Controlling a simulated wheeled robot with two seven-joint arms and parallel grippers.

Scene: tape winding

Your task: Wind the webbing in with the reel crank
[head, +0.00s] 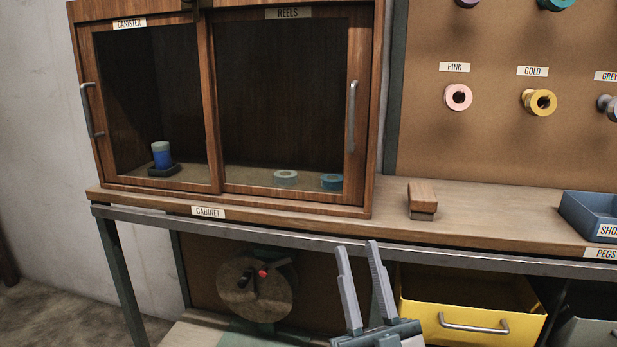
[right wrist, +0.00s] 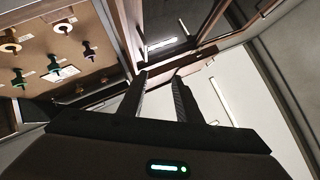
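The reel (head: 256,287) is a round, tan-brown disc under the workbench, left of centre in the head view. Its crank has a dark arm and a red part (head: 263,273) near the disc's middle. I cannot make out the webbing clearly. My right gripper (head: 358,247) is open and empty, fingers pointing up, in front of the bench edge and to the right of the reel, apart from it. In the right wrist view its two fingers (right wrist: 158,77) stand apart with nothing between them. My left gripper is not in view.
Above the reel is the bench top (head: 480,212) with a metal front rail. On it stand a wooden cabinet (head: 205,100), a wooden block (head: 422,197) and a blue tray (head: 590,214). A yellow drawer (head: 470,318) sits under the bench, right of the gripper.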

